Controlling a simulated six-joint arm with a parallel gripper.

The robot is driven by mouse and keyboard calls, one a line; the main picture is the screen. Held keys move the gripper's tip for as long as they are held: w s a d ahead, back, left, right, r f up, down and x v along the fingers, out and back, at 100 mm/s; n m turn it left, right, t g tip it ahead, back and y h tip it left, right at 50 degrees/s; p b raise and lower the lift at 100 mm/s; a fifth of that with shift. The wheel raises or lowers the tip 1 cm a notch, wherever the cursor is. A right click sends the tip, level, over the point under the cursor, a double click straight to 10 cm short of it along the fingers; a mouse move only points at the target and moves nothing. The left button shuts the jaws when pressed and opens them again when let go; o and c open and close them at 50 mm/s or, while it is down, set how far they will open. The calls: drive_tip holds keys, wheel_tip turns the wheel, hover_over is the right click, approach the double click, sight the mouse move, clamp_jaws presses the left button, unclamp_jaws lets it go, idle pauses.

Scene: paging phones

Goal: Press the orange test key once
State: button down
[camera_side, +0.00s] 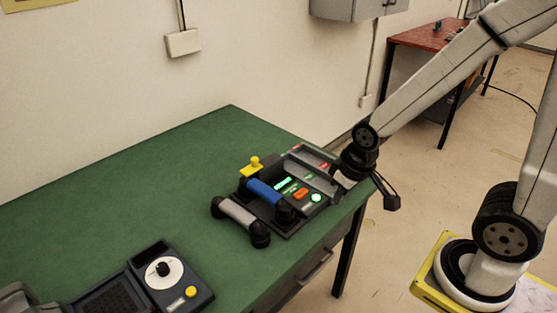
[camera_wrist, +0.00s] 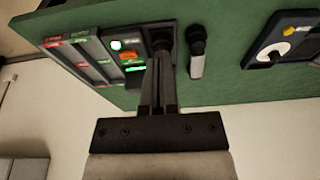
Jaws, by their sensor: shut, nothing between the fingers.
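The orange test key (camera_side: 300,193) sits on the dark phone console, between a lit green round button (camera_side: 316,198) and a green lit display (camera_side: 283,184). In the wrist view the orange key (camera_wrist: 131,57) shows just left of my fingers. My gripper (camera_wrist: 159,60) is shut and empty, its fingers pointing toward the console beside the key. In the side view my wrist is at the console's right end, and the fingertips are hard to make out there. I cannot tell how high the fingertips are above the console.
A blue handset (camera_side: 264,192) and a grey handset (camera_side: 237,213) lie at the console's left. A yellow knob (camera_side: 255,163) stands behind them. A second unit with a white dial (camera_side: 164,270) and yellow button (camera_side: 191,292) is nearer. The green table (camera_side: 120,195) is clear at left.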

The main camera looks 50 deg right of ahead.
drive_tip(key=n+t+h, duration=0.3)
drive_tip(key=n+t, duration=0.2)
drive_tip(key=t, duration=0.1)
hover_over(300, 190)
drive_tip(key=s, duration=0.2)
wheel_tip(300, 190, down, 6)
drive_tip(key=shift+a+f, duration=0.25)
drive_tip(key=shift+a, duration=0.15)
drive_tip(key=shift+f, duration=0.2)
drive_tip(key=shift+f, duration=4.2)
drive_tip(key=shift+f, duration=0.9)
drive_tip(key=shift+r, duration=0.9)
